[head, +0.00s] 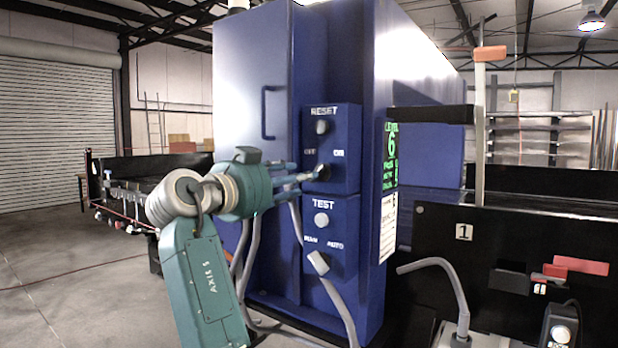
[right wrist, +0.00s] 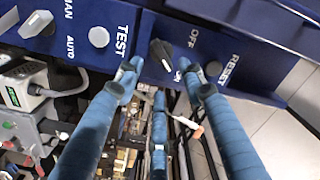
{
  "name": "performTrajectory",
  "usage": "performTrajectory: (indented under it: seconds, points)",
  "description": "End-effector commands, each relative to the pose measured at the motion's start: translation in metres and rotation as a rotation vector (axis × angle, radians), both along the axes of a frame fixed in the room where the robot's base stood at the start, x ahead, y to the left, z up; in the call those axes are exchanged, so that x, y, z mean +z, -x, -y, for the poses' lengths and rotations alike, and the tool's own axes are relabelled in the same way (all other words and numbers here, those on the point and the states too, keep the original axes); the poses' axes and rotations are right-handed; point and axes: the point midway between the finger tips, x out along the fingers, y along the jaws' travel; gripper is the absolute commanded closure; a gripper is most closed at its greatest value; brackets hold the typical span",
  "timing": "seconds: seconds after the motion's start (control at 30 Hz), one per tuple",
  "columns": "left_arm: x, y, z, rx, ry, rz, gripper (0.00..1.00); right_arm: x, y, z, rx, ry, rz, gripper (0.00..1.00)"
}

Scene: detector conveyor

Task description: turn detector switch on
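The blue detector cabinet (head: 250,60) carries a switch panel (head: 345,118). A dark OFF/ON knob (head: 322,172) sits below the RESET button (head: 322,127), with its labels above it. In the right wrist view the knob (right wrist: 162,54) is black with a light mark on its pointer, near the OFF label (right wrist: 193,38). A fingertip partly covers the lettering on the other side. My right gripper (head: 312,176) reaches the knob from the left. Its blue fingers (right wrist: 160,72) are spread apart around the knob, with visible gaps. Contact cannot be told. My left gripper is not in view.
Below are a TEST button (head: 321,219) and a grey MAN/AUTO knob (head: 318,262). Grey cables hang beside the panel. A black conveyor side (head: 500,260) with a bent grey pipe (head: 440,262) stands to the right. Open floor (head: 60,270) lies to the left.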

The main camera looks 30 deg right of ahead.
Motion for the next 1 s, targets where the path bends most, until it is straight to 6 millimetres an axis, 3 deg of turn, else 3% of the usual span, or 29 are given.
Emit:
performTrajectory:
  seconds: [0.1, 0.3, 0.87, 1.0]
  points:
    - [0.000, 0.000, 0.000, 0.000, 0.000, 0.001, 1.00, 0.000, 0.009, -0.022, 0.003, 0.000, 0.001, 0.60]
    - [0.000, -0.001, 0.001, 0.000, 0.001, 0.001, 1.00, 0.000, 0.017, -0.041, 0.000, 0.000, 0.001, 0.60]
    - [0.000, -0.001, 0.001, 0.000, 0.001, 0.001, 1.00, 0.000, 0.018, -0.044, -0.001, 0.000, 0.000, 0.60]
    - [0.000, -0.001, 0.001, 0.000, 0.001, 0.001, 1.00, -0.019, 0.002, -0.046, 0.027, 0.022, -0.060, 0.60]
